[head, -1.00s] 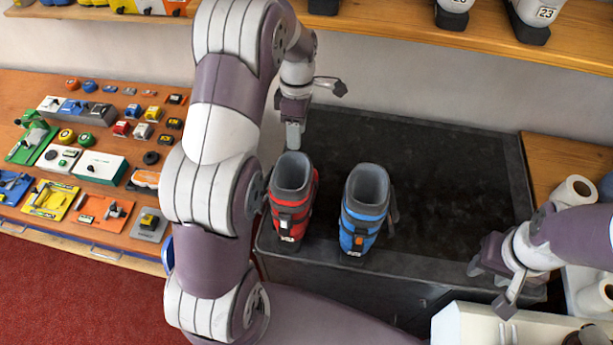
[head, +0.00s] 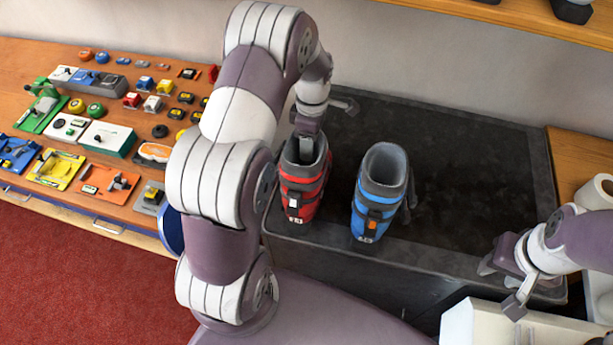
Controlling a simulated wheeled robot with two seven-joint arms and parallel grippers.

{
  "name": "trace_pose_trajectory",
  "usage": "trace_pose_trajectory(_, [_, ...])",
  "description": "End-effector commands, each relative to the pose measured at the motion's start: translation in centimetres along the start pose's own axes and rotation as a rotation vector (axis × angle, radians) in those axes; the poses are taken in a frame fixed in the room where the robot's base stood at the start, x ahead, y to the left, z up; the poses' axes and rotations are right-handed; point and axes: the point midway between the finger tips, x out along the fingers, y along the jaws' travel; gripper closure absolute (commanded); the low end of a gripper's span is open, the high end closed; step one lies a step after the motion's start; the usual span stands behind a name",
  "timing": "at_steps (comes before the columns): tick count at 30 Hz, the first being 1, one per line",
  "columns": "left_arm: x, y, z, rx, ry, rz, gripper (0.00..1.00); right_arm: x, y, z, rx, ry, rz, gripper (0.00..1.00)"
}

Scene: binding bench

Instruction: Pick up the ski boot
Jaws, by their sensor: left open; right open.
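A red ski boot (head: 300,195) and a blue ski boot (head: 376,205) stand upright, side by side, on the dark bench top (head: 460,150). My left gripper (head: 309,148) is over the red boot's cuff, pointing down. It is open, with one finger seen inside or just at the boot's opening; the other finger's place is hard to tell. My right gripper (head: 512,285) is open and empty at the bench's front right, apart from both boots.
A wooden counter at the left (head: 30,195) holds several binding parts and tools. White rolls (head: 594,192) stand at the right. A white bin (head: 470,325) is at the front right. The bench top right of the blue boot is clear.

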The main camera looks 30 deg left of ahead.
Motion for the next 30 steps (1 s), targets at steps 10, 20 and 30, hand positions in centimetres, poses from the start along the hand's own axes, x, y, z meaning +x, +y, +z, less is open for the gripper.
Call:
trace_pose_trajectory(10, [-0.1, 0.1, 0.0, 0.000, 0.000, 0.002, 1.00, 0.0, 0.0, 0.0, 0.000, 0.000, 0.000, 0.57])
trace_pose_trajectory(20, [-1.8, 0.0, 0.0, 0.000, 0.000, 0.007, 1.00, 1.0, 0.0, 0.1, 0.000, 0.000, 0.000, 0.57])
trace_pose_trajectory(30, [-9.6, -1.2, 0.0, 0.000, 0.000, 0.001, 1.00, -2.3, 0.0, -0.3, 0.000, 0.001, 0.000, 0.57])
